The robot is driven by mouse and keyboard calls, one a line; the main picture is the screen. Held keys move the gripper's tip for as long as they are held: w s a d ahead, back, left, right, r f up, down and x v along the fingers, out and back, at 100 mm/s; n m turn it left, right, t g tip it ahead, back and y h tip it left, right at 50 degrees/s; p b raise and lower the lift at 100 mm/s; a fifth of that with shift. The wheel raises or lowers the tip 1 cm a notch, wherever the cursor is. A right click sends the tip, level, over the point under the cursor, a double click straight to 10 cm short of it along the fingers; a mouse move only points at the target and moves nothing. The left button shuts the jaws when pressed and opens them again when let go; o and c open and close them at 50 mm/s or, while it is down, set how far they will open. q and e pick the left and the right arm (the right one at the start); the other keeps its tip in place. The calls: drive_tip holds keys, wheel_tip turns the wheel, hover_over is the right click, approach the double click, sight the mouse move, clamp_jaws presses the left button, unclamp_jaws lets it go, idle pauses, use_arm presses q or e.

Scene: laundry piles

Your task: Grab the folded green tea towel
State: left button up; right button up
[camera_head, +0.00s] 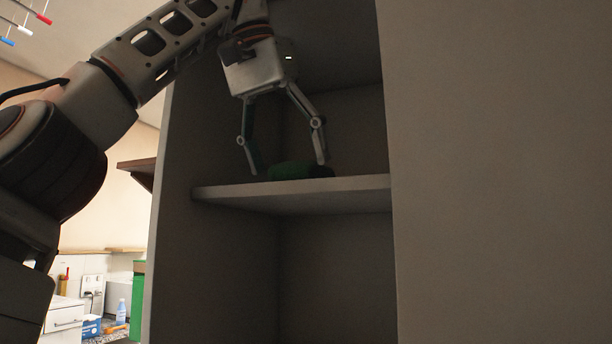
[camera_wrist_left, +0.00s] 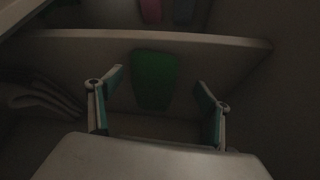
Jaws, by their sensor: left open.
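The folded green tea towel (camera_head: 291,171) lies on the upper shelf (camera_head: 300,194) of a grey cabinet in the head view. In the left wrist view the towel (camera_wrist_left: 153,79) is a dark green patch between the open fingers, beyond their tips. My left gripper (camera_head: 287,168) points down into the shelf space, its fingers spread to either side of the towel. The gripper also shows in the left wrist view (camera_wrist_left: 159,84), with nothing between its fingers. I cannot tell whether a fingertip touches the towel. My right gripper is out of view.
The cabinet's side walls (camera_head: 185,240) close in the shelf space on both sides. Below the shelf is an empty-looking compartment (camera_head: 330,270). In the left wrist view, folded grey cloth (camera_wrist_left: 40,95) lies to the left. A white drawer unit (camera_head: 64,322) stands at the lower left.

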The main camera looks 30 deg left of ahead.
use_arm(q)
drive_tip(key=shift+w+r, duration=0.1)
drive_tip(key=shift+w, duration=0.3)
drive_tip(key=w+p, duration=0.1)
drive_tip(key=w, duration=0.3)
drive_tip(key=shift+w+p, duration=0.25)
drive_tip(key=shift+p, duration=0.15)
drive_tip(key=shift+w+f, duration=0.25)
drive_tip(key=shift+f, duration=0.3)
drive_tip(key=shift+s+a, duration=0.15)
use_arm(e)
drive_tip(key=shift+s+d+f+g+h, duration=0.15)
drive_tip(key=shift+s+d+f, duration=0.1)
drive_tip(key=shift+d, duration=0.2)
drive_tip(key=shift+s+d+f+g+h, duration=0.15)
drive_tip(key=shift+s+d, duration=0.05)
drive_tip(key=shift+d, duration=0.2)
use_arm(q)
drive_tip(key=shift+f+b, duration=0.2)
drive_tip(key=shift+b, duration=0.1)
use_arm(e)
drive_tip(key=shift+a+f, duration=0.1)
use_arm(q)
drive_tip(key=shift+f, duration=0.1)
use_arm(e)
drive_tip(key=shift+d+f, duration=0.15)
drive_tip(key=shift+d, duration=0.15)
